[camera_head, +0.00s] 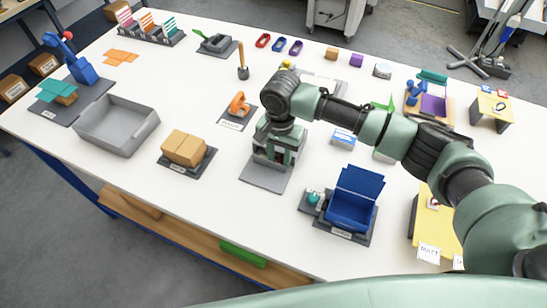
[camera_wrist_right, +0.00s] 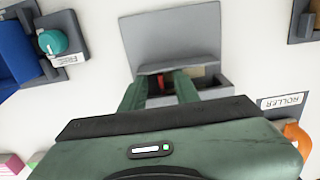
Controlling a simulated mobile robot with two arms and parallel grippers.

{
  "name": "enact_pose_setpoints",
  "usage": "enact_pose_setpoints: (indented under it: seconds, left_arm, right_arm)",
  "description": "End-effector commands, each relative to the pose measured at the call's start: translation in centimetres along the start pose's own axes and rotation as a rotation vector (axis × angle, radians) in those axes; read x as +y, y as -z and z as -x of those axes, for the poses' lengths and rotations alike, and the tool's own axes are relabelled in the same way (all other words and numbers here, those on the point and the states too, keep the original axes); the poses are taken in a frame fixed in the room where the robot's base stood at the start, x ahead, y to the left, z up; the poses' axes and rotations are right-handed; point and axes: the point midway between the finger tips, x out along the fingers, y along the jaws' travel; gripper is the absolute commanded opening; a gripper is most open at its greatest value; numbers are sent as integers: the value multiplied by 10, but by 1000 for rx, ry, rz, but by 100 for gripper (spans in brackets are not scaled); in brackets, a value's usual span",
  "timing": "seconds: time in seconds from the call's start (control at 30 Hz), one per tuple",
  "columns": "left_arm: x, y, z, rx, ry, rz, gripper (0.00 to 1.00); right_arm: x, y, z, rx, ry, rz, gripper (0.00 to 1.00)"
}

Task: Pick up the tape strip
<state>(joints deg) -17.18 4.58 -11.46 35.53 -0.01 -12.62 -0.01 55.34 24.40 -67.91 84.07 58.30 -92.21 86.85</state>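My right gripper (camera_head: 277,158) reaches down over a grey station with a flat grey plate (camera_head: 262,178). In the right wrist view the two green fingers (camera_wrist_right: 161,88) are apart, over a grey open box (camera_wrist_right: 213,83) at the edge of the plate (camera_wrist_right: 172,35). A small red piece (camera_wrist_right: 155,86) and a beige piece (camera_wrist_right: 205,72) show there; I cannot tell whether either is the tape strip. The gripper body hides much of the near part. I see no clear grip on anything. My left gripper is not in view.
An orange tape roller (camera_head: 238,104) stands left of my right gripper, with a brown carton (camera_head: 186,148) and grey tray (camera_head: 117,125) farther left. A blue open box (camera_head: 352,205) and teal knob (camera_head: 313,196) stand to the right. White table is clear between them.

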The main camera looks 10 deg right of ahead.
Motion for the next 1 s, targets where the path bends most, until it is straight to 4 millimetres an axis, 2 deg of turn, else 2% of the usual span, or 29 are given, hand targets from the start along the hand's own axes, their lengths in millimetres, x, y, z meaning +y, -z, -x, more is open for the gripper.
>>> enact_pose_setpoints:
  seconds: [0.17,0.2,0.3,1.0]
  left_arm:
    - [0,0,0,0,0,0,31]
    - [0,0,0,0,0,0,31]
    - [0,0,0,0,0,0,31]
    - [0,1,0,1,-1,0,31]
  right_arm:
    - [0,0,-1,1,1,0,31]
    - [0,0,-1,1,1,0,28]
    - [0,0,-1,1,1,0,0]
    - [0,0,0,1,1,0,0]
